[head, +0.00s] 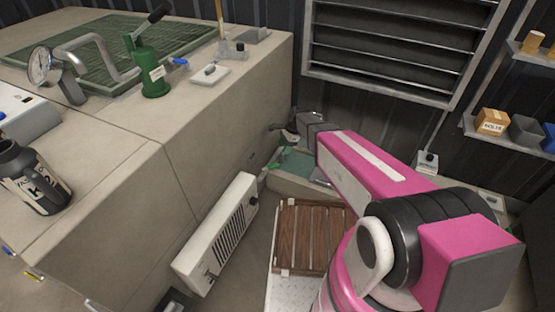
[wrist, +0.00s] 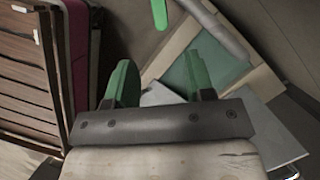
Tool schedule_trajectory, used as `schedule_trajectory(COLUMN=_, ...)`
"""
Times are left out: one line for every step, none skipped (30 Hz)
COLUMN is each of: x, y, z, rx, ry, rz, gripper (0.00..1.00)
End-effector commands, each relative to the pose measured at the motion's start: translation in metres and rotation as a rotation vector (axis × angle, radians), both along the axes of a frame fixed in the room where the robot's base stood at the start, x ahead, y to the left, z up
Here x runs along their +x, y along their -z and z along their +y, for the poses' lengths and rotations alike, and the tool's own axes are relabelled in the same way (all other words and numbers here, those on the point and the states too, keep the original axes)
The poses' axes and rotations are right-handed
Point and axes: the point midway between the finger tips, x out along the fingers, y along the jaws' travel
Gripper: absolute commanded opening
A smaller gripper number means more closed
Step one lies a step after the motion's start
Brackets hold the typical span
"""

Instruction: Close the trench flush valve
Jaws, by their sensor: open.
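My gripper (head: 283,128) is at the far end of my pink arm, low beside the right face of the concrete block. In the wrist view its two green fingers (wrist: 160,78) stand apart with nothing between them. Ahead of them are a small green piece (wrist: 160,13) and a pale rounded bar (wrist: 215,28), both cut by the top edge. These may be parts of the trench flush valve, but I cannot tell for sure. In the head view a small green part (head: 273,166) shows low by the block, below my gripper. The valve's lever position is unclear.
A white heater (head: 217,232) stands against the block, with a wooden slatted panel (head: 310,236) to its right. A green hand pump (head: 151,70), a gauge (head: 42,66) and a black bottle (head: 32,177) stand on the block. Shelves with boxes (head: 492,122) are at right.

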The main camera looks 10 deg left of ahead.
Motion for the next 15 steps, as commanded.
schedule_trajectory(x=-0.001, y=0.001, z=-0.001, rx=0.014, ry=0.001, rz=0.005, gripper=0.49)
schedule_trajectory(x=-0.001, y=0.002, z=-0.001, rx=0.017, ry=0.0, rz=0.006, gripper=0.49)
schedule_trajectory(x=-0.002, y=0.005, z=0.0, rx=0.019, ry=-0.001, rz=0.006, gripper=0.49)
schedule_trajectory(x=-0.002, y=0.007, z=0.001, rx=0.019, ry=-0.001, rz=0.006, gripper=0.49)
schedule_trajectory(x=-0.002, y=0.01, z=0.003, rx=0.019, ry=-0.001, rz=0.006, gripper=0.49)
schedule_trajectory(x=-0.003, y=0.015, z=0.005, rx=0.018, ry=-0.001, rz=0.006, gripper=0.49)
schedule_trajectory(x=-0.003, y=0.019, z=0.006, rx=0.018, ry=-0.001, rz=0.006, gripper=0.49)
schedule_trajectory(x=-0.004, y=0.024, z=0.008, rx=0.018, ry=-0.001, rz=0.006, gripper=0.49)
schedule_trajectory(x=-0.006, y=0.031, z=0.01, rx=0.018, ry=0.0, rz=0.007, gripper=0.49)
schedule_trajectory(x=-0.006, y=0.036, z=0.012, rx=0.018, ry=0.0, rz=0.007, gripper=0.49)
schedule_trajectory(x=-0.007, y=0.041, z=0.014, rx=0.018, ry=0.0, rz=0.007, gripper=0.49)
schedule_trajectory(x=-0.008, y=0.048, z=0.017, rx=0.018, ry=-0.001, rz=0.005, gripper=0.49)
schedule_trajectory(x=-0.01, y=0.053, z=0.018, rx=0.017, ry=-0.001, rz=0.006, gripper=0.49)
schedule_trajectory(x=-0.011, y=0.058, z=0.02, rx=0.018, ry=-0.001, rz=0.007, gripper=0.49)
schedule_trajectory(x=-0.012, y=0.064, z=0.023, rx=0.018, ry=-0.001, rz=0.007, gripper=0.49)
